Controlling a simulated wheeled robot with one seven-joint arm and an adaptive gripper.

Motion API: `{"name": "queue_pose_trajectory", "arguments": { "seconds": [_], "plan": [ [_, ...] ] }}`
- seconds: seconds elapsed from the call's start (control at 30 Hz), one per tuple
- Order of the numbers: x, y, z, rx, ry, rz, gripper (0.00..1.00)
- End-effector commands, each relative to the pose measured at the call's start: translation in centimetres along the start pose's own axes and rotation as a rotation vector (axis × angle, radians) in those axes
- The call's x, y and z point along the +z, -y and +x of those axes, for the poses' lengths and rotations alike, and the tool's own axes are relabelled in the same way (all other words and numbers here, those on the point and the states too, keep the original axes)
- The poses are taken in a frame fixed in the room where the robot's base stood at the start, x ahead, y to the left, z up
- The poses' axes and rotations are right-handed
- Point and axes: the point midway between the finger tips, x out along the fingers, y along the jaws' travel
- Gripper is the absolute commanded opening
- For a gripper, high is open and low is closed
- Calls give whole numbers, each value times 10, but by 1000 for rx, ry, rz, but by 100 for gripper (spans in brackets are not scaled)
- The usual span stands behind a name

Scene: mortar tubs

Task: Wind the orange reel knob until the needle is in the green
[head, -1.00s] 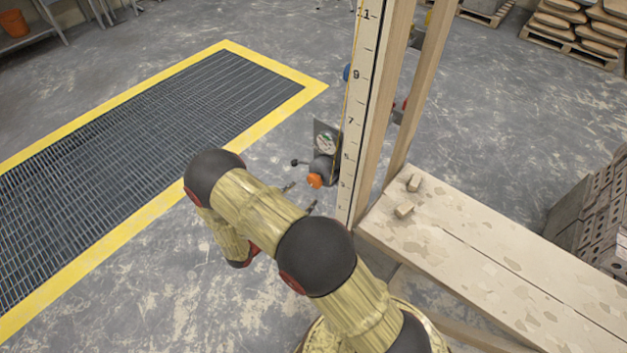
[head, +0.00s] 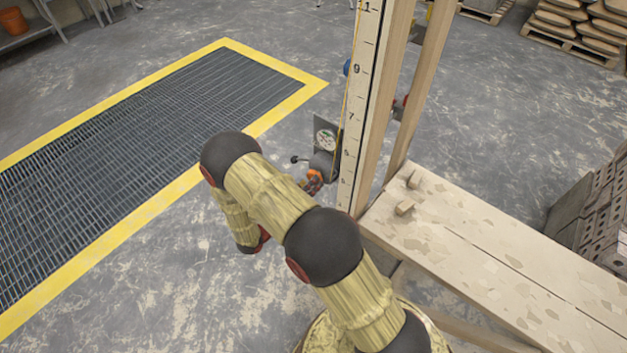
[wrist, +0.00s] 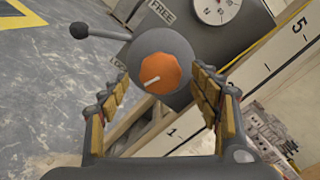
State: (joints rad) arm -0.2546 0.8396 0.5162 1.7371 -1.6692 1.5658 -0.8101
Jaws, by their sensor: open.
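The orange reel knob (wrist: 160,74) has a white mark and sits on the front of a grey reel (wrist: 150,45) in the wrist view. In the head view the knob (head: 313,181) is partly covered by my gripper. My gripper (wrist: 165,90) is open, with one finger on each side of the knob and a visible gap to both. The round white gauge (wrist: 217,8) is cut off at the top of the wrist view. It also shows in the head view (head: 326,139), too small to read its needle against the green.
A lever with a black ball (wrist: 79,30) sticks out left of the reel. A numbered scale board (head: 352,125) on a wooden post stands just right. A plank bench (head: 470,250) lies at the right, and a yellow-edged floor grate (head: 150,130) at the left.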

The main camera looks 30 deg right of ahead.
Motion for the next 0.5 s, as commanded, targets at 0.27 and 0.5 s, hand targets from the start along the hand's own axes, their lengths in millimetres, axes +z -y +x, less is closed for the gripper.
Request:
{"name": "queue_pose_trajectory", "arguments": {
  "seconds": [0.27, 0.5],
  "plan": [
    [-1, 0, 31, -1, -1, -1, 63],
    [0, 0, 34, 0, 0, 0, 63]
  ]
}}
